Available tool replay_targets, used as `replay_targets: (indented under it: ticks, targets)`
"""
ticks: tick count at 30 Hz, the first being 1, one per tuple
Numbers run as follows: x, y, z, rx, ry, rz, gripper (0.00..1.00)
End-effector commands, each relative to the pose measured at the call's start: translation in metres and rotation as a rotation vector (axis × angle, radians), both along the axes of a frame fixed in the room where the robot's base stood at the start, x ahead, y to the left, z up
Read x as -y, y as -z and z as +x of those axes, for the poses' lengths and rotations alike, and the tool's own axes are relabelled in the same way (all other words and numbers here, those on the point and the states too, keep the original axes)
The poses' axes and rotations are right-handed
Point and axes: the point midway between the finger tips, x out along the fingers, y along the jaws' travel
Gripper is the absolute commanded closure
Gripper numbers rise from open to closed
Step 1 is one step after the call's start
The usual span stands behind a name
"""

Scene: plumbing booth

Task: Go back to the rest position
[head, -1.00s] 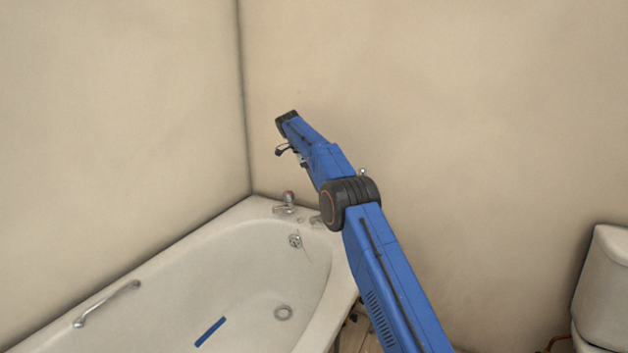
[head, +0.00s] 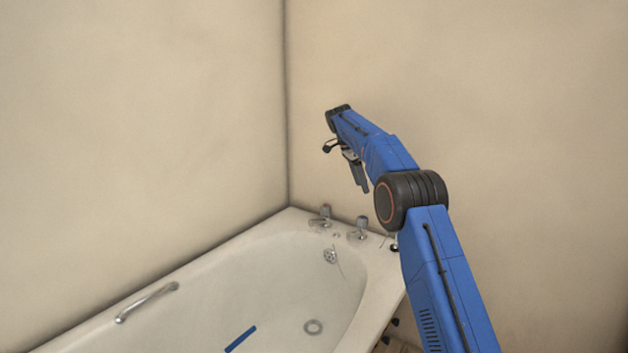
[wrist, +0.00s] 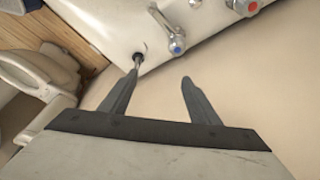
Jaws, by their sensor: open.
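My gripper (head: 360,178) is up above the tap end of the bathtub in the head view, in front of the right wall. In the wrist view my gripper (wrist: 160,80) shows two dark fingers spread apart, with nothing between them. The left finger's tip overlaps a small black-ringed fitting (wrist: 138,58) on the tub rim in the picture; I cannot tell a touch from this view.
The white bathtub (head: 385,285) stands in the corner, with two taps (head: 322,216) on its end rim and a grab handle (head: 147,302). A blue strip (head: 240,339) shows in the tub. A toilet (wrist: 40,75) shows in the wrist view. The air above the tub is clear.

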Motion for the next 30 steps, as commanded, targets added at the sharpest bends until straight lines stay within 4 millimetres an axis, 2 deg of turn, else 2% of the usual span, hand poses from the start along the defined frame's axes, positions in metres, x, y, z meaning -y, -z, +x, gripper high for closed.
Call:
replay_targets:
  ticks: [1,6,15,21,30]
  targets:
    - [0.005,-0.014,-0.011,-0.002,-0.028,0.007,0.44]
    - [0.019,-0.045,-0.045,-0.014,-0.138,0.030,0.44]
    - [0.041,-0.090,-0.118,-0.025,-0.327,0.062,0.44]
    - [0.054,-0.110,-0.174,-0.027,-0.451,0.078,0.44]
    - [0.071,-0.124,-0.264,-0.023,-0.634,0.093,0.44]
